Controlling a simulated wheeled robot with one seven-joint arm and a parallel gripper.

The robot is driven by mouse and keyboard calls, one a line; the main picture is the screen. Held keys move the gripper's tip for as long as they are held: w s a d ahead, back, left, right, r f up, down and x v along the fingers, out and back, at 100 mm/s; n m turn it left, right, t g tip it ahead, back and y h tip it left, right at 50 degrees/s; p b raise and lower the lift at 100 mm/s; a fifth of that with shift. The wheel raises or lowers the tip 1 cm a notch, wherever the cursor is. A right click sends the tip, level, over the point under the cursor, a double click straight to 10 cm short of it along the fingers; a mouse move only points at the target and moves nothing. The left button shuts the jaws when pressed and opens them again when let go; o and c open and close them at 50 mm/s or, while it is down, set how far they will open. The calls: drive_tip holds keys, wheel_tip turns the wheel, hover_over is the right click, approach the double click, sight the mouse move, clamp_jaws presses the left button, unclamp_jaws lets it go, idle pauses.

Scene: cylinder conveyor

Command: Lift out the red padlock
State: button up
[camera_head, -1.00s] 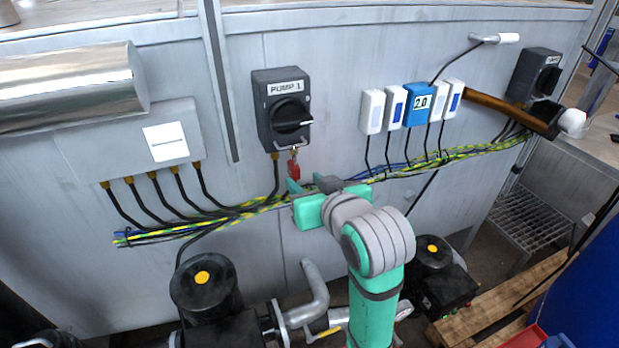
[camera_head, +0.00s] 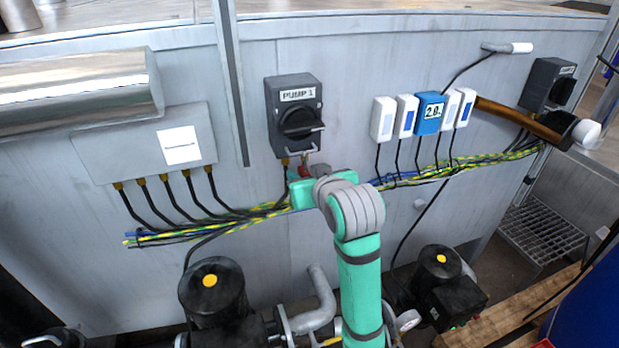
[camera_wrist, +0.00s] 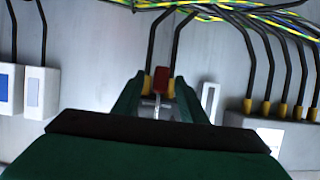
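The red padlock (camera_head: 304,171) hangs below the dark PUMP 1 switch box (camera_head: 294,112) on a thin metal shackle (camera_head: 301,155). Only a small part of its red body shows in the head view, behind my gripper (camera_head: 303,174). In the wrist view the red padlock (camera_wrist: 160,80) is upright between my green fingers, with its pale shackle nearer the camera. My gripper (camera_wrist: 159,92) is open around it, with a gap visible on each side. The switch's black handle is roughly horizontal.
Cable glands and a striped cable bundle (camera_head: 250,213) run close behind and beneath the gripper. A junction box (camera_head: 150,150) is to the left and several white modules and a blue one (camera_head: 428,113) are to the right. Pumps (camera_head: 212,290) stand below.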

drive_tip(key=shift+w+a+f, duration=0.15)
drive_tip(key=shift+w, duration=0.2)
clamp_jaws()
drive_tip(key=shift+r, duration=1.55)
